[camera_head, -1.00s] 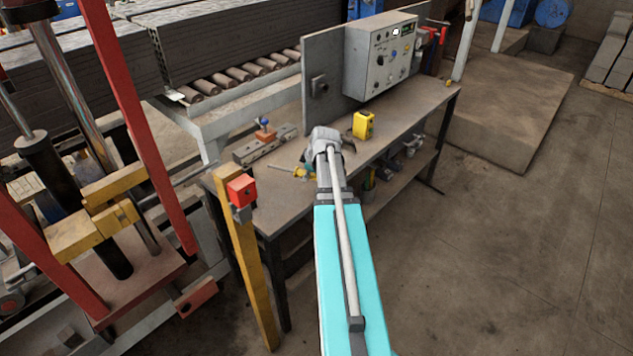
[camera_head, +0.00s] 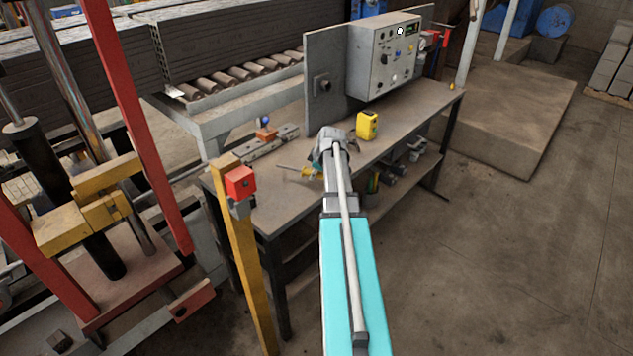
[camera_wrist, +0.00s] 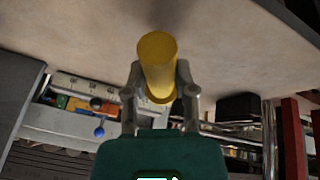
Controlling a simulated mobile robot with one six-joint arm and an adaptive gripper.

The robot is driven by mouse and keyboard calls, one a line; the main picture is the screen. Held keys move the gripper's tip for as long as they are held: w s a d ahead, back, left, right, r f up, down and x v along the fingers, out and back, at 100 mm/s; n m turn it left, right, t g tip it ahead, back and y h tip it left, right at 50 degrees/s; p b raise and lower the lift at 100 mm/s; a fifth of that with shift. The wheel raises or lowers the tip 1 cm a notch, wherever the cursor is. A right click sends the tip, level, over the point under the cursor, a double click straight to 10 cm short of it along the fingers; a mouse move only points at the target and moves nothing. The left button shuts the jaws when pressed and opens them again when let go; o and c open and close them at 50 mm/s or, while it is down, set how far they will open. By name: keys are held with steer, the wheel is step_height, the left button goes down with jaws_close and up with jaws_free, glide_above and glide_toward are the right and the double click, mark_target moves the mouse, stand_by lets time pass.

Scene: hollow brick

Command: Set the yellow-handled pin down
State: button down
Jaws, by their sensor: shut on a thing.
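The yellow-handled pin (camera_head: 310,173) is at my gripper, over the bench's left part. Its thin metal shank points left in the head view. In the wrist view the yellow handle (camera_wrist: 157,62) stands out between the two fingers of my gripper (camera_wrist: 160,90), which are shut on it. The shank is hidden there behind the handle. In the head view my gripper (camera_head: 320,164) is partly covered by my own wrist. I cannot tell whether the pin touches the bench top (camera_head: 285,205).
A yellow box (camera_head: 367,125) stands right of my gripper. A grey rail with an orange-topped, blue part (camera_head: 265,130) lies behind the pin. A control box (camera_head: 383,57) stands at the back. A yellow post with a red box (camera_head: 240,182) rises at the bench's left front.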

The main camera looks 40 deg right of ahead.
mark_target(315, 186)
steer(key=shift+f, duration=0.1)
steer(key=shift+w+d+f+b, duration=0.3)
steer(key=shift+f+b, duration=0.15)
steer(key=shift+b, duration=0.15)
steer(key=shift+f+b, duration=1.45)
steer(key=shift+f, duration=0.15)
steer(key=shift+c, duration=2.1)
jaws_free()
steer(key=shift+r, duration=0.2)
steer(key=p+v, duration=1.1)
steer(key=v, duration=0.1)
